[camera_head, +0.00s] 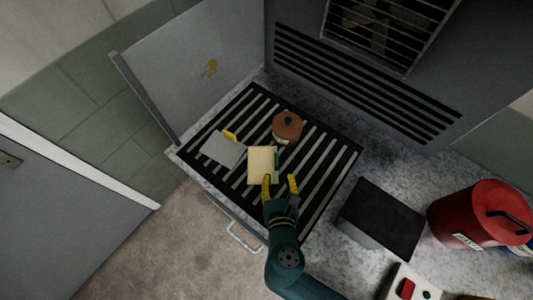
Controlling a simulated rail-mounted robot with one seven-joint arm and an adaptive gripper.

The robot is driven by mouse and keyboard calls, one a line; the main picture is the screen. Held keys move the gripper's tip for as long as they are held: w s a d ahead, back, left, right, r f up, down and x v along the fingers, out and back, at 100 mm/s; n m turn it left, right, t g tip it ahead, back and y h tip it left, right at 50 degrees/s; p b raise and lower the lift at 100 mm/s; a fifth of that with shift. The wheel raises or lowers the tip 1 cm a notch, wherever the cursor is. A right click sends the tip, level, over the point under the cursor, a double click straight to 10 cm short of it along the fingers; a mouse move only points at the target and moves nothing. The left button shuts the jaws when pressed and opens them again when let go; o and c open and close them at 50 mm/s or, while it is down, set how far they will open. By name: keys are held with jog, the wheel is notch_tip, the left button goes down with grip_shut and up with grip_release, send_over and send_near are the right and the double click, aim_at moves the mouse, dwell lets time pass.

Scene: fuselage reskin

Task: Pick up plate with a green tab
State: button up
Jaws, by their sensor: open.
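A cream plate (261,165) with a green tab (277,160) on its right edge lies on the slatted black rack (317,197). My gripper (280,182) is open, with its two yellow fingertips pointing away from the camera. The left fingertip overlaps the plate's near edge in the picture, and the right fingertip is to the right of the plate. I cannot tell whether the left finger touches the plate. Nothing shows between the fingers.
A grey plate (221,150) with a yellow tab (230,135) lies left of the cream plate. A round brown lidded pot (287,127) stands just behind. A dark box (380,219) and a red canister (481,213) stand at right. An upright panel (190,70) bounds the back left.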

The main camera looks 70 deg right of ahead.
aim_at(276, 158)
jog(key=b+x, duration=0.2)
jog(key=x, duration=0.7)
jog(key=shift+w+d, duration=0.1)
jog(key=shift+d, duration=0.15)
jog(key=shift+a, duration=0.1)
grip_shut()
